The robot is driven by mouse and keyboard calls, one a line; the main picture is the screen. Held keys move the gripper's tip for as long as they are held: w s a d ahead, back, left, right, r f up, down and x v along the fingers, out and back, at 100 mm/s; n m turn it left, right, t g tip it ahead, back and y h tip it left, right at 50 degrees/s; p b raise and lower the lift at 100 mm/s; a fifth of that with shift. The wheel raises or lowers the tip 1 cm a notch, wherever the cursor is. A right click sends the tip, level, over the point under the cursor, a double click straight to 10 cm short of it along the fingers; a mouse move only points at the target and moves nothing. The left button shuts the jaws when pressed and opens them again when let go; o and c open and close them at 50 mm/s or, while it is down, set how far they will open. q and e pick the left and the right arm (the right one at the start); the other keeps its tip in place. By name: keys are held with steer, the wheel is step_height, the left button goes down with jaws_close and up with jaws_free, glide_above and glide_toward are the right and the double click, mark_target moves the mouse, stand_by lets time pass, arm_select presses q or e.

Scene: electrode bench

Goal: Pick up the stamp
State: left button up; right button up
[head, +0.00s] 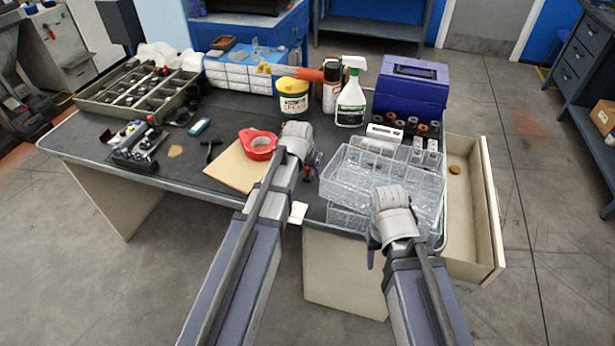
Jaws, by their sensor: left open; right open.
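I cannot clearly identify a stamp. A small black T-shaped object (212,148) on the dark bench top, left of the tan board, may be it. My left gripper (303,160) is over the bench, right of the red tape roll, apart from the black object. My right gripper (385,228) is at the front edge of the clear plastic trays. Both are open; the wrists hide most of their fingers, and I see nothing held.
Clear trays (350,172) are stacked at the right. Behind stand a spray bottle (351,98), a yellow-green tub (292,97) and a purple box (411,88). A drawer (487,205) stands open at the right.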

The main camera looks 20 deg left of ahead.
arm_select(q)
jaws_close()
stand_by(0.3)
stand_by(0.4)
step_height(320, 180, up, 10)
steer(key=p, duration=1)
steer(key=c, duration=0.6)
jaws_free()
steer(key=shift+c, duration=0.2)
jaws_close()
steer(key=w+f+b, duration=0.1)
steer(key=w, duration=0.7)
steer(key=shift+w+a+f+b, duration=0.25)
steer(key=shift+f+b, duration=0.05)
